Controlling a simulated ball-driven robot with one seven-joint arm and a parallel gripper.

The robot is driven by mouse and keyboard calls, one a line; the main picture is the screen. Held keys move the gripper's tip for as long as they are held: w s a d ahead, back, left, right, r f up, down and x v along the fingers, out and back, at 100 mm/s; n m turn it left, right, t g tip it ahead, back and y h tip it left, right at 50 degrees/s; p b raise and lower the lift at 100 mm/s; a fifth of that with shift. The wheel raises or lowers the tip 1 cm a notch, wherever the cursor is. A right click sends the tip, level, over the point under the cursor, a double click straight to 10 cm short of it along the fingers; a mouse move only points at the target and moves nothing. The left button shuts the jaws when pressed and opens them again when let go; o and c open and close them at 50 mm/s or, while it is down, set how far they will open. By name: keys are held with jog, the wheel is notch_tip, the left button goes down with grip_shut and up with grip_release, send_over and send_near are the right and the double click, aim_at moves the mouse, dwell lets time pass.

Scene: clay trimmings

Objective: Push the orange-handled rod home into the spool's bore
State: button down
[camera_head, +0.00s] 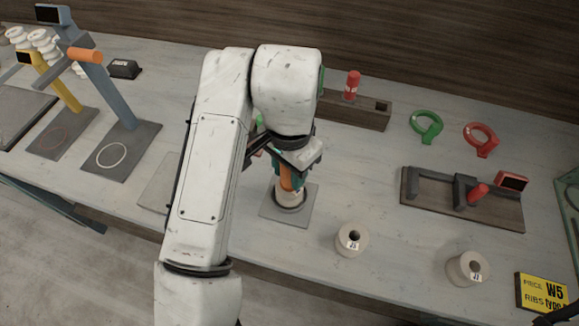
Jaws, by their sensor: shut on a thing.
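My gripper (287,174) is above the middle of the workbench, shut on the orange handle (287,183) of the rod. Directly below the handle is a pale spool (290,197). It sits in a dark ring on a square grey plate (273,213). The rod's shaft does not show, and my gripper and arm cover much of the handle. I cannot tell how deep the rod is in the bore.
Two pale spools, one with a dark bore (351,240) and one farther right (466,268), stand near the front edge. A dark fixture with a red knob (478,194) lies right. Green (426,126) and red (481,138) rings lie behind. Blue and yellow stands are left.

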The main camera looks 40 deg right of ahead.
jog(key=shift+s+f, duration=0.1)
jog(key=shift+f, duration=0.3)
dwell(2.3)
jog(key=shift+r+p, duration=4.7)
jog(key=shift+r, duration=1.1)
